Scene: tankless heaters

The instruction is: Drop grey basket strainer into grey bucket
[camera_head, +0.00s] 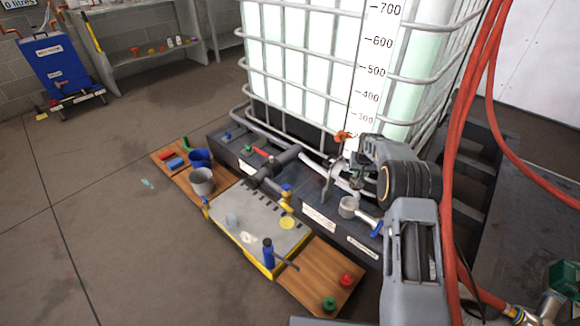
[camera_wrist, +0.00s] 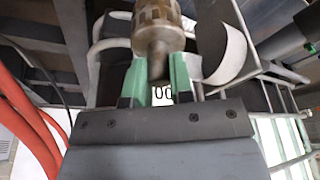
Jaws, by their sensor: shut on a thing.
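In the wrist view my gripper (camera_wrist: 158,84) has its green fingers closed on the narrow stem of the basket strainer (camera_wrist: 158,26). The strainer's wider slotted body, grey-brown in this light, extends past the fingertips and is cut off by the top of the picture. In the head view my gripper is at the right, above the pipework in front of the large tank; its fingertips and the strainer are hard to make out there. The grey bucket (camera_head: 202,183) stands upright on a wooden board at the left, well away from my gripper.
A blue bucket (camera_head: 201,158) stands just behind the grey one. Orange hoses (camera_head: 464,150) hang at the right.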

